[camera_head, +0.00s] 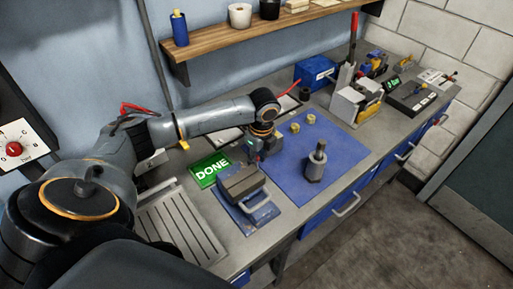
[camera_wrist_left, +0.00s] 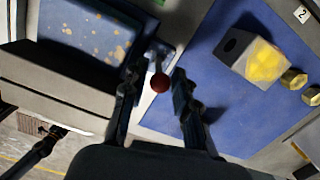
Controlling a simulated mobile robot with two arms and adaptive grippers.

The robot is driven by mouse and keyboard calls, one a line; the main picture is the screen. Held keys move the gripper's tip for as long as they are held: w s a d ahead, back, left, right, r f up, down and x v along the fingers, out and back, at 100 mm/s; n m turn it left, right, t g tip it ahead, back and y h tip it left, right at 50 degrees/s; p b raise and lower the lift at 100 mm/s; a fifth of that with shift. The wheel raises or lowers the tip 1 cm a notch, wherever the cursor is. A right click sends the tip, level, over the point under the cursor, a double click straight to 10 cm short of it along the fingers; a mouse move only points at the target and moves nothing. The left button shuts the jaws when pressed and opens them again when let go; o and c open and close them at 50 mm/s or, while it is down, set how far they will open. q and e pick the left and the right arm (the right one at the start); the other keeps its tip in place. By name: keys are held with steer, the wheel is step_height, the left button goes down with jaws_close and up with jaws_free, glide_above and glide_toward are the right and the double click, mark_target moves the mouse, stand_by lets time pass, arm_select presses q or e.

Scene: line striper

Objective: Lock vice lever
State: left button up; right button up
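The vice (camera_head: 240,182), with a grey jaw block and a worn blue base, stands on the bench beside the blue mat. It also fills the left of the left wrist view (camera_wrist_left: 55,80). The lever shows there as a thin rod with a dark red ball knob (camera_wrist_left: 160,84). My left gripper (camera_wrist_left: 157,88) is open, with one finger on each side of the knob and gaps visible. In the head view my left gripper (camera_head: 262,148) is just behind the vice and hides the lever.
A green DONE sign (camera_head: 209,169) lies left of the vice. A yellow-faced block (camera_wrist_left: 255,58) is right of the fingers. A slotted grey tray (camera_head: 180,228) lies nearer.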

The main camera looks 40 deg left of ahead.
arm_select(q)
step_height(320, 180, up, 11)
steer(key=d, duration=0.1)
steer(key=shift+f, duration=0.2)
